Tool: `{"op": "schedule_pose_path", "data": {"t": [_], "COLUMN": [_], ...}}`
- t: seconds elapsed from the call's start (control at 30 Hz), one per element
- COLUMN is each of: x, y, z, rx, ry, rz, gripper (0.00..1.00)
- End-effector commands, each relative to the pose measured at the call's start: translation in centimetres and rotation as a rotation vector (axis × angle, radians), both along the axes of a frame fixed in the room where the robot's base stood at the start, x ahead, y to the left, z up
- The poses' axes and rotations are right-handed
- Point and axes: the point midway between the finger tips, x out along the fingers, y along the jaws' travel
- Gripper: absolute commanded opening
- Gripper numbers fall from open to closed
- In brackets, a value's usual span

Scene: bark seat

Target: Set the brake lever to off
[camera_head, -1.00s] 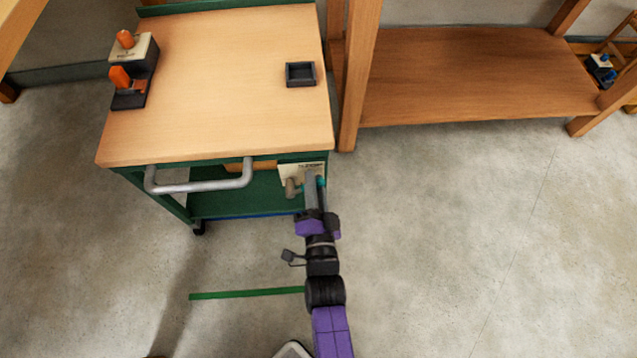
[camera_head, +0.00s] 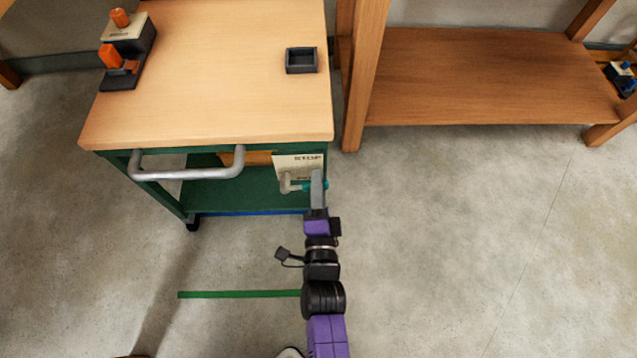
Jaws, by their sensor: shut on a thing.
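The brake lever (camera_head: 291,186) is a pale grey handle with a teal part, on the front of a green cart with a wooden top (camera_head: 215,90). It sits in front of a cream label plate (camera_head: 299,165) whose upper word seems to read "STOP". The plate's lower lettering is partly covered and too small to read. My gripper (camera_head: 317,185) is at the lever's right end, shut on its teal part. My gripper's fingers hide some of the lever.
A grey push handle (camera_head: 190,170) sticks out of the cart's front, left of the lever. An orange-and-black device (camera_head: 125,48) and a small dark tray (camera_head: 301,60) stand on the cart top. A wooden shelf (camera_head: 480,80) stands right. Open floor lies to the right.

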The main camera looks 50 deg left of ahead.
Motion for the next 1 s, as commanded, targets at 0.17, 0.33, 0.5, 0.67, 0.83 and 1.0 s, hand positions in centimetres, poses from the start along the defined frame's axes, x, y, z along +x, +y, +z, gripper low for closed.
{"op": "schedule_pose_path", "data": {"t": [0.17,0.33,0.5,0.67,0.83,1.0], "x": [0.0,0.0,0.0,0.0,-0.6,-2.4], "y": [-0.1,-0.1,-0.1,0.0,-0.7,-2.8], "z": [-0.2,-0.3,-0.2,-0.1,-0.2,-0.1], "rx": [-0.001,0.0,0.0,0.0,0.0,-0.001], "ry": [0.008,0.008,0.006,0.004,0.006,0.006], "rz": [-0.001,-0.002,-0.001,0.0,-0.001,-0.001], "gripper": [0.0,0.29,0.41,0.41,0.41,0.41]}}
